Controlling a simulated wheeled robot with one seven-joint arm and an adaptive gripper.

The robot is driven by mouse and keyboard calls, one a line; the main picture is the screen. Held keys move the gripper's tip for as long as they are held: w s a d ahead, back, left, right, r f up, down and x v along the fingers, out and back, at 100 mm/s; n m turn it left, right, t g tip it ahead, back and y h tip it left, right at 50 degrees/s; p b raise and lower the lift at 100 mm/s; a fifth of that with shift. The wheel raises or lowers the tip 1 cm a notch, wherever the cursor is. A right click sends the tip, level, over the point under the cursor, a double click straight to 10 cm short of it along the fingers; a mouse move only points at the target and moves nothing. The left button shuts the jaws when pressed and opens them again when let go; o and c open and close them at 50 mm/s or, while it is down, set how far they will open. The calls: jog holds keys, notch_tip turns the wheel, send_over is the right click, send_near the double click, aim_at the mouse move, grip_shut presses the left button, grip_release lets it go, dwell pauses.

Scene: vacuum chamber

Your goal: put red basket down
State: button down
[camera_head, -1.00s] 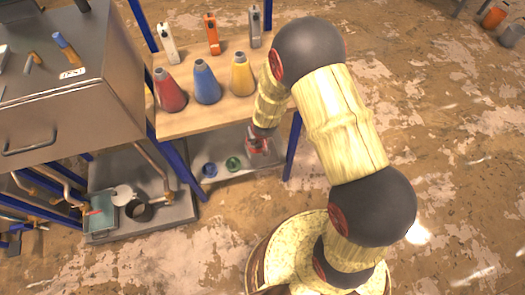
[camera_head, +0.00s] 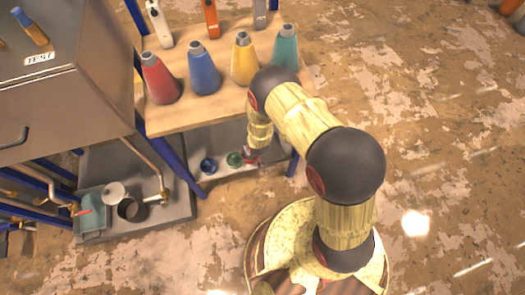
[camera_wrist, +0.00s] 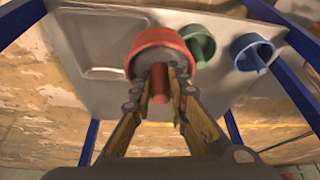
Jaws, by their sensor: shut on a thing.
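The red basket (camera_wrist: 161,45) is a round, cup-like thing in the wrist view. My gripper (camera_wrist: 160,82) is shut on its upright handle. Behind it in the wrist view is the grey lower shelf (camera_wrist: 108,92); I cannot tell whether the basket touches it. A green basket (camera_wrist: 201,45) and a blue basket (camera_wrist: 252,52) stand on the shelf beside the red one. In the head view, my gripper (camera_head: 251,155) is small and partly hidden by my arm, close to the green basket (camera_head: 234,159).
The wooden table top (camera_head: 190,118) above the shelf holds several coloured bottles, including a blue one (camera_head: 204,72). Blue legs (camera_wrist: 288,85) frame the shelf. A rectangular recess (camera_wrist: 106,45) lies in the shelf. A grey metal box (camera_head: 60,90) stands at the left.

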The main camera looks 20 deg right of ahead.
jog(key=w+d+f+b, duration=0.1)
jog(key=d+f, duration=0.1)
jog(key=f, duration=0.1)
jog(key=w+d+f+b, duration=0.1)
jog(key=d+f+b, duration=0.1)
jog(key=f, duration=0.2)
jog(key=w+d+f+b, duration=0.1)
jog(key=d+f+b, duration=0.1)
jog(key=f, duration=0.1)
jog(key=shift+w+d+f, duration=0.15)
jog(key=shift+w+d, duration=0.2)
jog(key=shift+d, duration=0.05)
jog(key=c, duration=1.7)
grip_release()
jog(key=shift+c, duration=0.2)
jog(key=p+v, duration=0.5)
jog(key=v, duration=0.7)
